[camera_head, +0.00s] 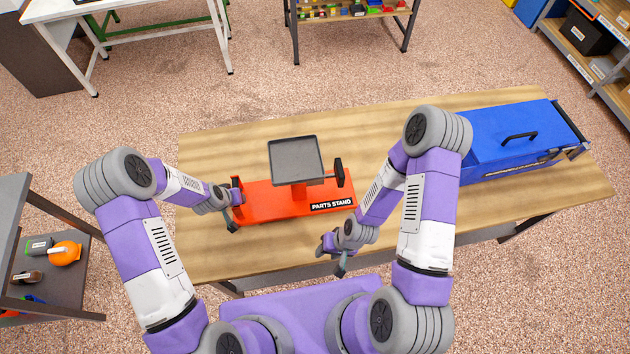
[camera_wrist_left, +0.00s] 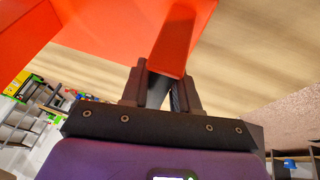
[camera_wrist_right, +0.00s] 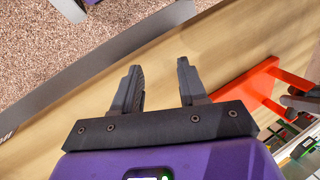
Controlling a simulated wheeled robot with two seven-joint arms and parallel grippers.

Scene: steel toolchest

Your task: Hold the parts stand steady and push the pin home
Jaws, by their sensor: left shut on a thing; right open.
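The orange-red parts stand (camera_head: 265,205) sits on the wooden table, with a grey square tray (camera_head: 296,160) raised on its post. A black upright part (camera_head: 339,172), perhaps the pin's head, shows at the stand's right end. My left gripper (camera_head: 232,203) is at the stand's left end. The left wrist view shows its fingers (camera_wrist_left: 160,88) shut on an orange-red bar (camera_wrist_left: 174,48) of the stand. My right gripper (camera_head: 331,252) is open and empty at the table's front edge, apart from the stand. In the right wrist view, the stand (camera_wrist_right: 250,85) lies right of the open fingers (camera_wrist_right: 160,75).
A blue toolchest (camera_head: 510,135) with a black handle stands at the table's right. The wooden tabletop (camera_head: 370,130) is clear behind the stand and between stand and chest. A shelf cart (camera_head: 75,285) stands at the lower left, off the table.

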